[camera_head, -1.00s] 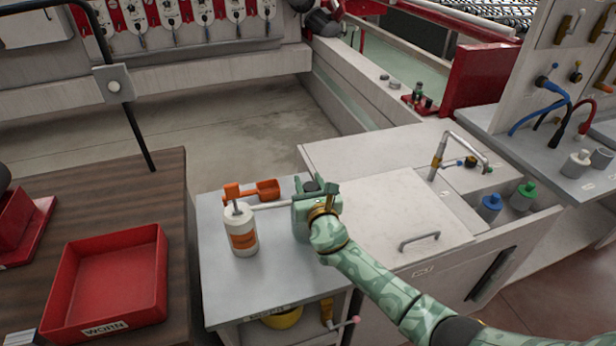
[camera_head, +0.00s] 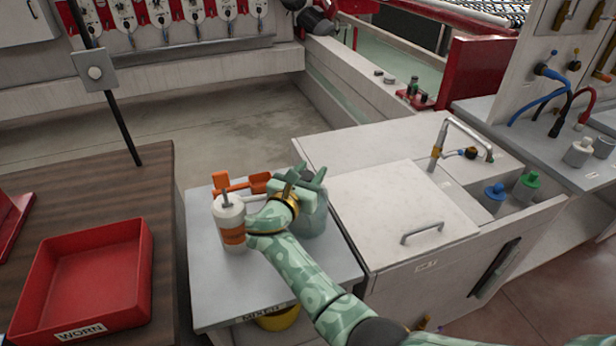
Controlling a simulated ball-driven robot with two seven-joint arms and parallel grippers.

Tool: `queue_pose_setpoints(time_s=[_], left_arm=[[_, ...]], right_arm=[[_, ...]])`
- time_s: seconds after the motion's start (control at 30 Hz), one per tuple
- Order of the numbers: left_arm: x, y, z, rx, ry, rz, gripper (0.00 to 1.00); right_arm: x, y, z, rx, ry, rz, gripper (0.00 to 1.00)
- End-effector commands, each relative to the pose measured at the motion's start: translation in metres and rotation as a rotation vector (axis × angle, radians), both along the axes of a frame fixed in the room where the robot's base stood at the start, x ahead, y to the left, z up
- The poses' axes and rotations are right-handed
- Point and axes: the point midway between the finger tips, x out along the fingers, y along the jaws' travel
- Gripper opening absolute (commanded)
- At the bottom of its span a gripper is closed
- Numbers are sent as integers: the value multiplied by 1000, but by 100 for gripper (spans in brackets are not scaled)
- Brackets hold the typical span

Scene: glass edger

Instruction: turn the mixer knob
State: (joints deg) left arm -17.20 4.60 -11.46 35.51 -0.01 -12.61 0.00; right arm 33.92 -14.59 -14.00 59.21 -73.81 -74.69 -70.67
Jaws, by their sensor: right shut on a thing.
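My right gripper (camera_head: 305,177) is at the top of a grey-green rounded body (camera_head: 314,223) on the small grey cart (camera_head: 215,300), whose front label reads MIXER. Its fingers are closed around a small dark piece at the top of that body, which looks like the mixer knob (camera_head: 307,176). The fingers and wrist hide most of the knob, so its marking and angle cannot be told. My right forearm comes in from the lower right and crosses in front of the cart top. My left gripper is out of view.
A white bottle with an orange band (camera_head: 231,225) stands close left of my right wrist. An orange scoop (camera_head: 250,183) lies behind it. A red tray labelled WORN (camera_head: 140,270) is on the wooden table at left. A white cabinet with a handle (camera_head: 370,215) adjoins at right.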

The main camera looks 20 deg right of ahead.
Motion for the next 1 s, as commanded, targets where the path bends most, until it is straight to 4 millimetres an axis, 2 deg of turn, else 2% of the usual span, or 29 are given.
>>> queue_pose_setpoints(time_s=[0.57, 0.6, 0.67, 1.0], left_arm=[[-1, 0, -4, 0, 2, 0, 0], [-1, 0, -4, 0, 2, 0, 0], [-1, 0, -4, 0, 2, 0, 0], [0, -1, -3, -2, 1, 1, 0]], right_arm=[[0, -1, 2, 0, -4, -33, 15], [0, -1, 2, 0, -4, -33, 43], [0, -1, 2, 0, -4, -33, 58], [0, -2, 2, 0, -1, -32, 58]])
